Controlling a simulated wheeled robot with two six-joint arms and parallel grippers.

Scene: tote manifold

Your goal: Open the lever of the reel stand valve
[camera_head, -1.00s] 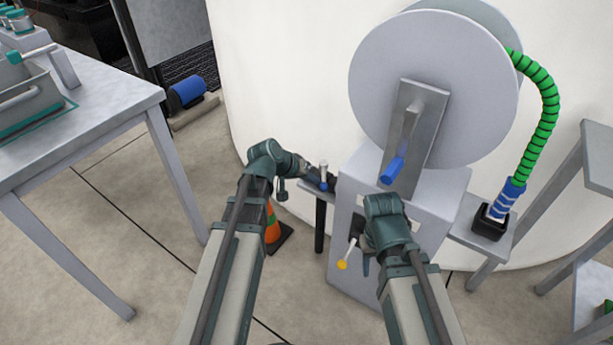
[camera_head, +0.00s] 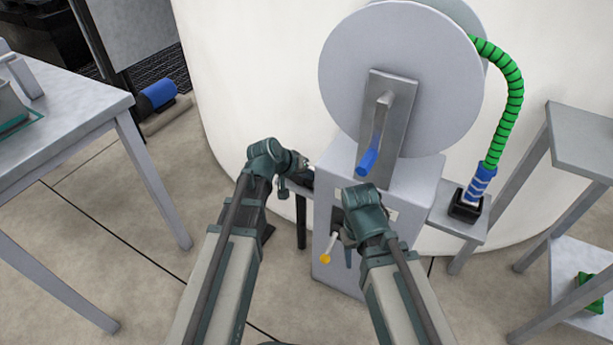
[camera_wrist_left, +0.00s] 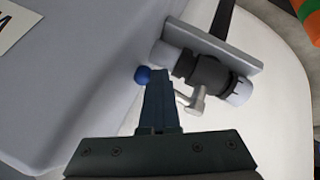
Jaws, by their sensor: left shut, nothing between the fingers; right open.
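A grey reel stand (camera_head: 400,190) carries a large grey reel and a blue-handled crank. A lever with a yellow tip (camera_head: 326,258) slants down from a dark fitting on its front. My right gripper (camera_head: 348,256) is open close to the right of this lever; my wrist partly hides it. In the left wrist view, a dark valve (camera_wrist_left: 205,75) with a pale cap sits on a grey plate. Its metal arm passes behind my left gripper (camera_wrist_left: 156,80), and a blue ball knob (camera_wrist_left: 141,75) shows beside the fingertips. The left gripper is shut and empty; I cannot tell whether it touches the knob.
A grey table (camera_head: 75,115) stands at the left and a grey shelf rack (camera_head: 580,140) at the right. A green hose (camera_head: 515,90) runs down to a small side shelf. A large white curved wall (camera_head: 255,70) is behind the stand.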

